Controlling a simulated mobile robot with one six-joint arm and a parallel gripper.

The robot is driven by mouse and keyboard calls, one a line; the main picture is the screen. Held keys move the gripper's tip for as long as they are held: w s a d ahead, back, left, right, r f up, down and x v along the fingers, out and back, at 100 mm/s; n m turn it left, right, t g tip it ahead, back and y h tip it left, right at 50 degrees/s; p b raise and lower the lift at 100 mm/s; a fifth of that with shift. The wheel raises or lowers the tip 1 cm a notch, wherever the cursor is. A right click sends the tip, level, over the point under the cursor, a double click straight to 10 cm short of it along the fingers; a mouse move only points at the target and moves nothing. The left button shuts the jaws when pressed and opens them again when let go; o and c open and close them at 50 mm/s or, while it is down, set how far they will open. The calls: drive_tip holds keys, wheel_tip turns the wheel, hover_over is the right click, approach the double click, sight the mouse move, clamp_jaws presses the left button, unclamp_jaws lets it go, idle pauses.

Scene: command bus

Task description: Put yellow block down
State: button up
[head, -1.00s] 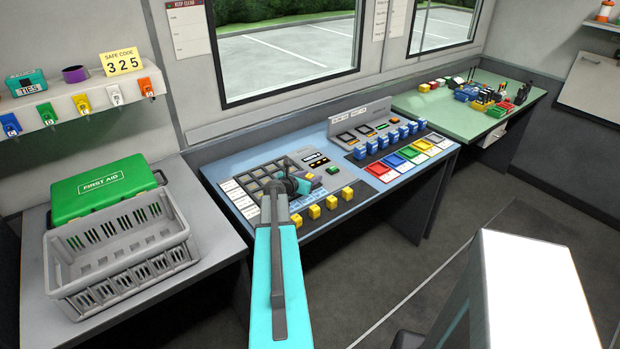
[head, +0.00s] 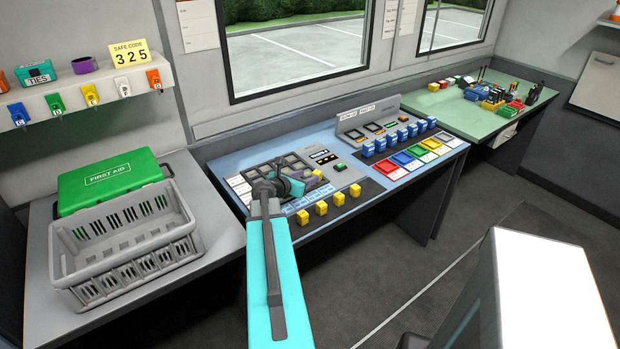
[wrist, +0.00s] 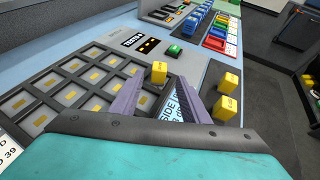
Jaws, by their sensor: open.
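My gripper (wrist: 164,76) is open, its two purple fingers spread over the console beside the keypad. A yellow block (wrist: 159,72) stands at the fingertips, closer to the left finger; whether a finger touches it I cannot tell. In the head view, my gripper (head: 312,180) is partly hidden behind my own arm, and I cannot make out that block there. Several other yellow blocks (head: 321,208) stand in a row along the console's front edge; some also show right of the fingers in the wrist view (wrist: 225,108).
The keypad (wrist: 66,90) lies left of the fingers and a green button (wrist: 174,51) lies beyond. Blue blocks (head: 392,140) and coloured squares (head: 407,160) fill the console's right part. A grey crate (head: 130,248) and a green first aid box (head: 112,180) occupy the left table.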

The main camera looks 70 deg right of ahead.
drive_tip(key=shift+v, duration=1.35)
drive_tip(key=shift+w, duration=0.1)
